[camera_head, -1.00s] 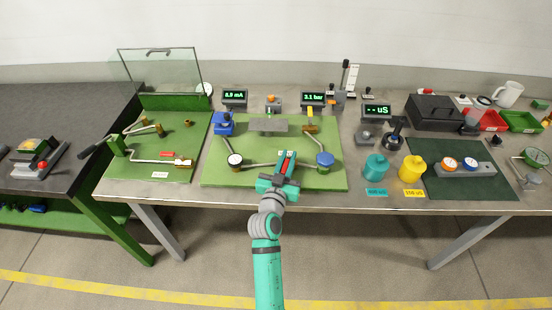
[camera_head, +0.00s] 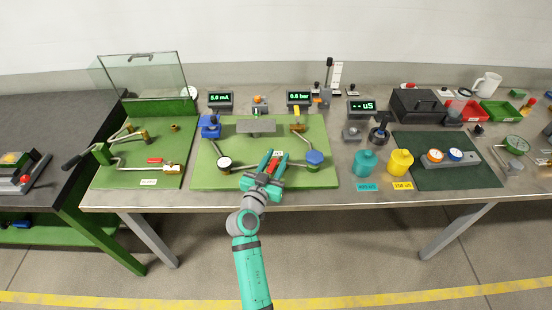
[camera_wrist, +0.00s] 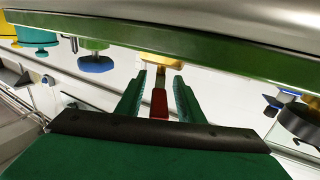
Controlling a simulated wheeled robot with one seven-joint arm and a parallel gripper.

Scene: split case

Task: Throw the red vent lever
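The red vent lever (camera_wrist: 158,104) is in the wrist view, extending from a brass fitting (camera_wrist: 161,62) toward my gripper. My gripper (camera_wrist: 157,98) is open, with one green finger on each side of the lever and a visible gap on both sides. In the head view, my gripper (camera_head: 275,161) is over the front of the middle green board (camera_head: 212,180), with the red lever (camera_head: 273,164) between its fingers. The gripper partly hides the lever and its fitting there. The pressure display (camera_head: 299,98) reads 0.6 bar.
A round gauge (camera_head: 224,163) and a blue knob (camera_head: 315,158) flank the gripper on the board. Another red handle (camera_head: 154,160) lies on the left board. The bench's front edge is clear.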

